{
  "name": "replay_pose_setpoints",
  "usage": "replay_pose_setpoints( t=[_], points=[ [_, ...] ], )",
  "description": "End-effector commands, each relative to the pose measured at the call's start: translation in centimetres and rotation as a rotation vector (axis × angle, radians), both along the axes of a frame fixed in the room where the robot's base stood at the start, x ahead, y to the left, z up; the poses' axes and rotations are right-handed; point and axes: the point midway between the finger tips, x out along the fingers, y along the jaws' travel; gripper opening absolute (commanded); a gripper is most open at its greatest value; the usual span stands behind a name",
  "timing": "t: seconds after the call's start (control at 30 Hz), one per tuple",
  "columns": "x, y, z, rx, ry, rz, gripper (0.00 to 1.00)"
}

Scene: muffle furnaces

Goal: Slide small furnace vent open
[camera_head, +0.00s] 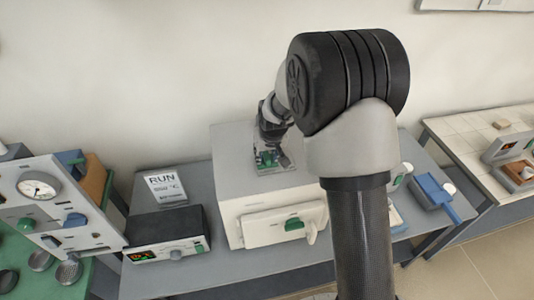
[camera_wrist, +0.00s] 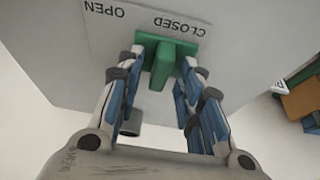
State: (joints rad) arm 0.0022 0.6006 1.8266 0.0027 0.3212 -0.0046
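The small furnace (camera_head: 235,205) is a pale box on the grey bench, with a vent slider on its top. The green vent slider (camera_head: 263,159) is partly hidden by my gripper (camera_head: 272,150) in the head view. In the wrist view the green slider knob (camera_wrist: 172,62) stands on a pale plate (camera_wrist: 232,22) with upside-down labels OPEN at left and CLOSED at right. The knob is at the CLOSED end. My gripper (camera_wrist: 163,88) is open, one finger on each side of the knob. I cannot tell whether a finger touches it.
A gauge panel (camera_head: 45,205) is further left. A blue scoop-like item (camera_head: 437,195) lies at right.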

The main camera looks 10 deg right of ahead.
Motion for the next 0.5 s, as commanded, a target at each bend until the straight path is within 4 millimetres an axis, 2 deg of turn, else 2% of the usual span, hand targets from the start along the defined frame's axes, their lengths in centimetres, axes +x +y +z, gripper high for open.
replay_pose_setpoints(
  t=[0.5],
  points=[
    [-0.03,0.0,0.02,0.0,0.0,0.0,0.0]
  ],
)
